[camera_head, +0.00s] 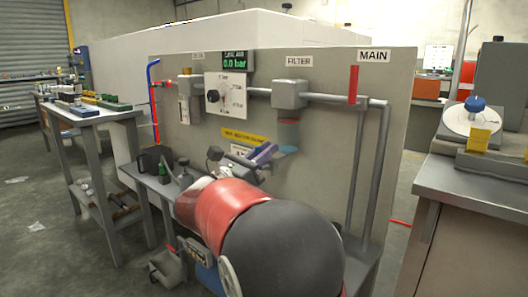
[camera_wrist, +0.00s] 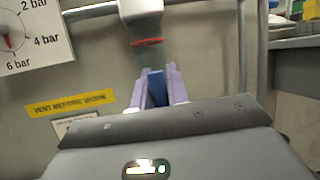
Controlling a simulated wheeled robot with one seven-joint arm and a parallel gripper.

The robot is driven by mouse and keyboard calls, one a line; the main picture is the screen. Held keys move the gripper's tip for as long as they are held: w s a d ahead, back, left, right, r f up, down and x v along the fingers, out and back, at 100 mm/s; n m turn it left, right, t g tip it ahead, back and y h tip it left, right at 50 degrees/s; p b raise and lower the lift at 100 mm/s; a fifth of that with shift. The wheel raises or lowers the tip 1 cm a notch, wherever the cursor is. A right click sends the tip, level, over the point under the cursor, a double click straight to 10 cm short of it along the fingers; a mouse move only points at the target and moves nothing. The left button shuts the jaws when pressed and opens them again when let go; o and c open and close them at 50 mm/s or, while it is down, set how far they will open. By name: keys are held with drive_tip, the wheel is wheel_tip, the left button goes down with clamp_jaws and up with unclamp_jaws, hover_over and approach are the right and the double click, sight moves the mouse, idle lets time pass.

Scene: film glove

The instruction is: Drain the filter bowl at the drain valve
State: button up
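The filter (camera_head: 289,93) is a grey block on the pipe under the FILTER sign. Its bowl (camera_head: 288,133) hangs below with a red ring at the top and a pale bluish bottom. In the wrist view the red ring (camera_wrist: 146,42) sits just beyond my fingertips, and the clear part below it is faint. My gripper (camera_head: 252,150) has lavender fingers, spread apart, in front of and left of the bowl. In the wrist view my gripper (camera_wrist: 157,80) has a blue piece (camera_wrist: 157,88) between its fingers; I cannot tell whether they touch it. The drain valve is not clearly visible.
A pressure gauge (camera_head: 227,95) and a display (camera_head: 235,60) reading 0.0 bar are left of the filter. A yellow label (camera_head: 243,138) is on the panel. A red handle (camera_head: 353,84) stands on the MAIN pipe. A grey bench shelf (camera_head: 150,184) runs below the panel.

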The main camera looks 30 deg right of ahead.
drive_tip(key=o, duration=0.4)
drive_tip(key=shift+c, duration=0.2)
drive_tip(key=v, duration=0.8)
drive_tip(key=shift+w, duration=0.1)
